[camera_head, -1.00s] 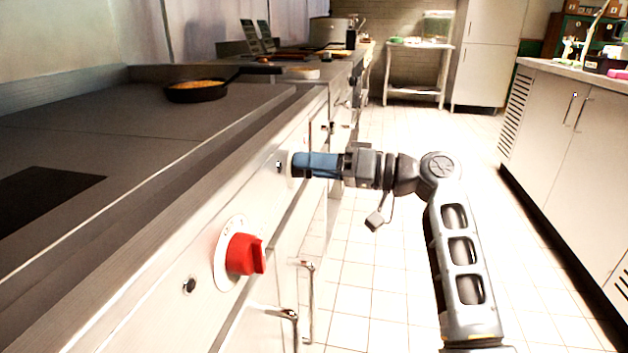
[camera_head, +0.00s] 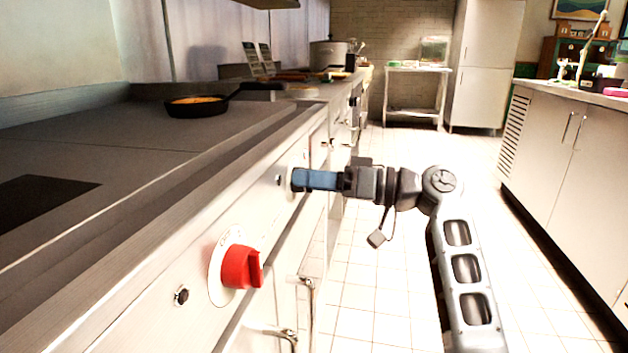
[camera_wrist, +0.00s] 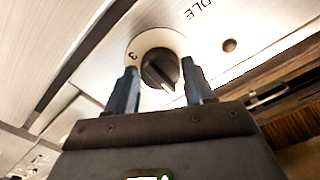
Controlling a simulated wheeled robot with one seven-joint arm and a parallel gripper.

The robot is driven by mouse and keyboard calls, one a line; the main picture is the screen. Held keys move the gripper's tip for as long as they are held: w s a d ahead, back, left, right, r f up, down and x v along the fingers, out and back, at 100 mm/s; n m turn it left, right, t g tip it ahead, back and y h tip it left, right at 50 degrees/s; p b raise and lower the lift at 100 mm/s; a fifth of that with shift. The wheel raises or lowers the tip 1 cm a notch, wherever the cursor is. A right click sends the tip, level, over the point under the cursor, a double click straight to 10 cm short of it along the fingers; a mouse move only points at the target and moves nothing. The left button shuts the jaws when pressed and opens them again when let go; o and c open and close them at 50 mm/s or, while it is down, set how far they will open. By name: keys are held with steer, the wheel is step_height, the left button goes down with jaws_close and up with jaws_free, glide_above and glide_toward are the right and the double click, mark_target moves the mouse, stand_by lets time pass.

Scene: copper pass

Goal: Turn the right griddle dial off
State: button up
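My gripper (camera_head: 296,180) is at the front panel of the griddle, at the farther dial position. In the wrist view, a dark dial (camera_wrist: 160,70) on a pale round plate sits between my two blue fingers (camera_wrist: 158,82). The fingers are apart, one on each side of the dial, with a small gap seen beside it; contact cannot be told. Part of the word "GRIDDLE" (camera_wrist: 200,10) shows on the panel. In the head view my fingers hide this dial. A red dial (camera_head: 241,267) on a white plate is nearer, lower left of my gripper.
The griddle top (camera_head: 110,135) lies left, with a black pan (camera_head: 195,108) of food on it. Door handles (camera_head: 306,300) stick out below the panel. The tiled floor (camera_head: 400,250) is clear between the griddle and the right counter (camera_head: 560,150).

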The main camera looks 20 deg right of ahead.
steer(key=o, duration=0.3)
steer(key=shift+o, duration=0.2)
steer(key=shift+r, duration=0.1)
steer(key=p+v, duration=0.1)
steer(key=v, duration=0.6)
steer(key=shift+s+d, duration=0.25)
steer(key=shift+d, duration=0.05)
